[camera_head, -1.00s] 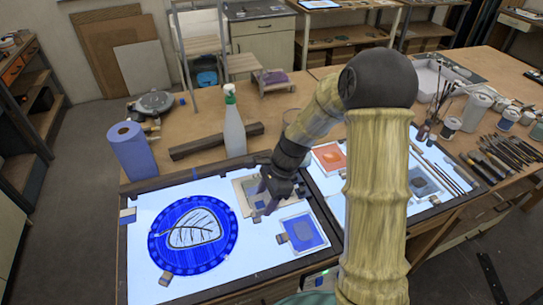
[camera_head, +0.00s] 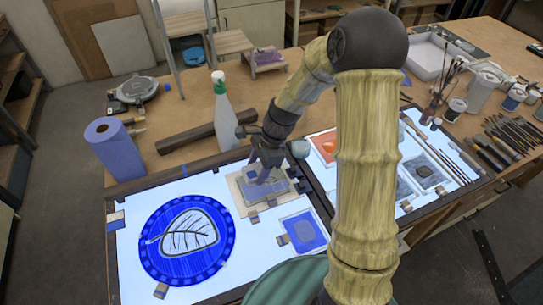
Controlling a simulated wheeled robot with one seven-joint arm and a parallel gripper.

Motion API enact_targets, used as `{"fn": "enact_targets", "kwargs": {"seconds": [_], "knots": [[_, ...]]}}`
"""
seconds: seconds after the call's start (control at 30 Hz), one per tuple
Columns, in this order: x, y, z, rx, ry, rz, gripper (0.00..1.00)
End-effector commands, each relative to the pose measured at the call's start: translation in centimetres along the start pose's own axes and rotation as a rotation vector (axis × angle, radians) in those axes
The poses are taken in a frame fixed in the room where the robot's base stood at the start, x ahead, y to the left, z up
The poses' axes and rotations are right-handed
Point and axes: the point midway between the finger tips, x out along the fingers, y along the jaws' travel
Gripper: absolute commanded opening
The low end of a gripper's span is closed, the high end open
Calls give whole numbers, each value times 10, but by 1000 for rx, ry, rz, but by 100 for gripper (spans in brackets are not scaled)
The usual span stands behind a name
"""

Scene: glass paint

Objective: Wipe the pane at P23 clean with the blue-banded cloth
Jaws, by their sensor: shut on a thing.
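My gripper (camera_head: 264,178) points down over a pane in a beige surround (camera_head: 243,199) on the lit table. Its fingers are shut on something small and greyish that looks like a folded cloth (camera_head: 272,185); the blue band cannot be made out. The cloth is low over the pane, and I cannot tell whether it touches. A blue pane (camera_head: 303,231) lies just below right of it. An orange pane (camera_head: 326,147) and a grey pane (camera_head: 426,173) lie on the right light panel. No P23 label is legible, and the gripper hides part of the pane beneath it.
A round blue leaf panel (camera_head: 188,240) fills the left of the light table. A spray bottle (camera_head: 225,118), a dark wooden bar (camera_head: 190,138) and a blue paper roll (camera_head: 115,150) stand behind. Brushes (camera_head: 497,142) and jars crowd the right.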

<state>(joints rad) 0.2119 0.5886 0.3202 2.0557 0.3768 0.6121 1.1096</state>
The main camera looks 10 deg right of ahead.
Motion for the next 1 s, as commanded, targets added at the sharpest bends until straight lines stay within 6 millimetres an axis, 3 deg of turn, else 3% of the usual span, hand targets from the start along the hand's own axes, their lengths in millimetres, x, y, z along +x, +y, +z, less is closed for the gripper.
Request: {"fn": "enact_targets", "kwargs": {"seconds": [0.17,0.43,0.83,1.0], "knots": [[-10,-7,-10,6,-3,0,36],[-19,-21,-45,5,-1,0,36],[-14,-22,-52,6,0,-3,36],[-1,-21,-59,9,0,-3,36]]}}
